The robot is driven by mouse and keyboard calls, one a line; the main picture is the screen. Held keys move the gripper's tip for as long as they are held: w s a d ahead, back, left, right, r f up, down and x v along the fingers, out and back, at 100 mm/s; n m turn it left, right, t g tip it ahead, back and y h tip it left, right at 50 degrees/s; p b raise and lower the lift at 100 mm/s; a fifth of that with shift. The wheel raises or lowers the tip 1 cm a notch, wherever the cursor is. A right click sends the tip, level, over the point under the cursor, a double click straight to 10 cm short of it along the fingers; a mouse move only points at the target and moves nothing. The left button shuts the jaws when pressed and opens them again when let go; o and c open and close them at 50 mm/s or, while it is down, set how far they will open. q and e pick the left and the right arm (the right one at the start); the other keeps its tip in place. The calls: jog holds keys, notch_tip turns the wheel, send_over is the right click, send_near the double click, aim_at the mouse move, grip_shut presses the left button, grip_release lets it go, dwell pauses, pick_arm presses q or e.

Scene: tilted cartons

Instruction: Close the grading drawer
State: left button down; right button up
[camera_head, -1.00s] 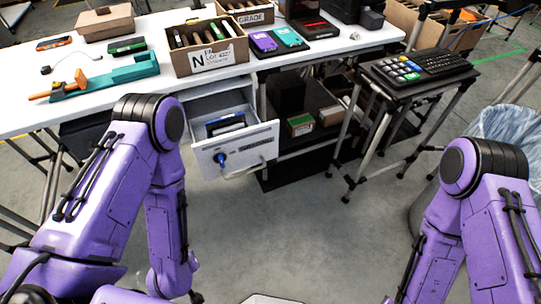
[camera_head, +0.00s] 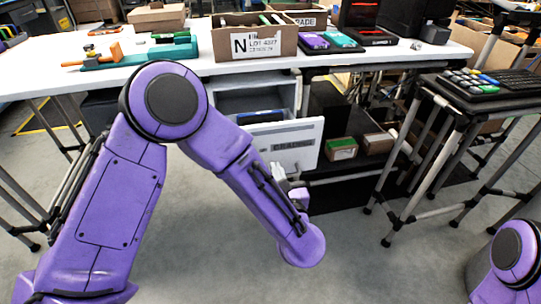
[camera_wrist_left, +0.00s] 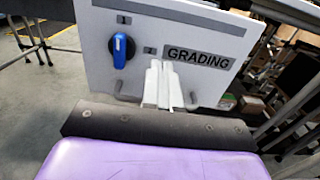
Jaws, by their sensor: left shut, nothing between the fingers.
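The grading drawer (camera_head: 311,132) is open under the white table, its white front standing out from the grey cabinet. A blue item (camera_head: 258,117) shows inside it. In the left wrist view the drawer front (camera_wrist_left: 92,45) carries a GRADING label (camera_wrist_left: 197,58), a blue knob (camera_wrist_left: 121,50) and a grey handle partly hidden behind my fingers. My left gripper (camera_head: 281,176) is shut and empty, low in front of the drawer front. Its fingers also show in the left wrist view (camera_wrist_left: 163,84), pointing at the front beside the label; contact is unclear. My right gripper is out of view.
The table (camera_head: 200,75) above holds a lot carton (camera_head: 255,43), a teal tool (camera_head: 150,54) and purple and teal devices. Boxes (camera_head: 342,148) sit on the low shelf to the right. A stand with a keypad (camera_head: 475,85) is farther right. The floor in front is open.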

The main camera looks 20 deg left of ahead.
aim_at(268, 147)
pick_arm(q)
jog(key=x, duration=0.7)
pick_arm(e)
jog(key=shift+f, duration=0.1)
